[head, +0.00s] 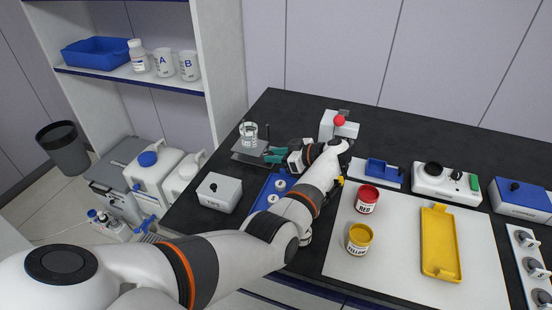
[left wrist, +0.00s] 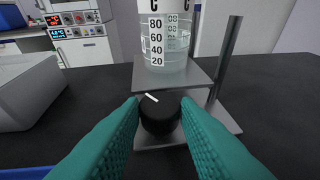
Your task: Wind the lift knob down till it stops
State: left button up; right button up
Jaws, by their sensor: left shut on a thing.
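The lift knob (left wrist: 161,113) is black and round with a white mark, at the front of a small grey lab lift (left wrist: 187,83) in the left wrist view. A clear beaker marked C (left wrist: 165,38) stands on the lift's top plate. A gap shows between top plate and base. A post rises at the right. In the head view the lift (head: 243,157) and beaker (head: 248,133) stand at the bench's left. My left gripper (head: 267,155) has teal fingers; in the wrist view (left wrist: 160,118) they are shut on the knob from both sides. My right gripper is not in view.
A grey box with a black knob (head: 219,192) and a blue tray (head: 262,199) stand near the lift. A white device with a red ball (head: 339,123) is behind my arm. Red (head: 367,199) and yellow jars (head: 359,239) stand on a white mat to the right.

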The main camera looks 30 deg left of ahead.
pick_arm(q)
jog(key=o, duration=1)
jog(key=shift+c, duration=0.2)
jog(key=b+v, duration=0.2)
jog(key=v, duration=0.8)
jog(key=shift+d+r, duration=0.15)
jog(key=shift+d, duration=0.25)
jog(key=shift+d+r, duration=0.25)
jog(key=shift+d, duration=0.3)
jog(key=shift+a, duration=0.1)
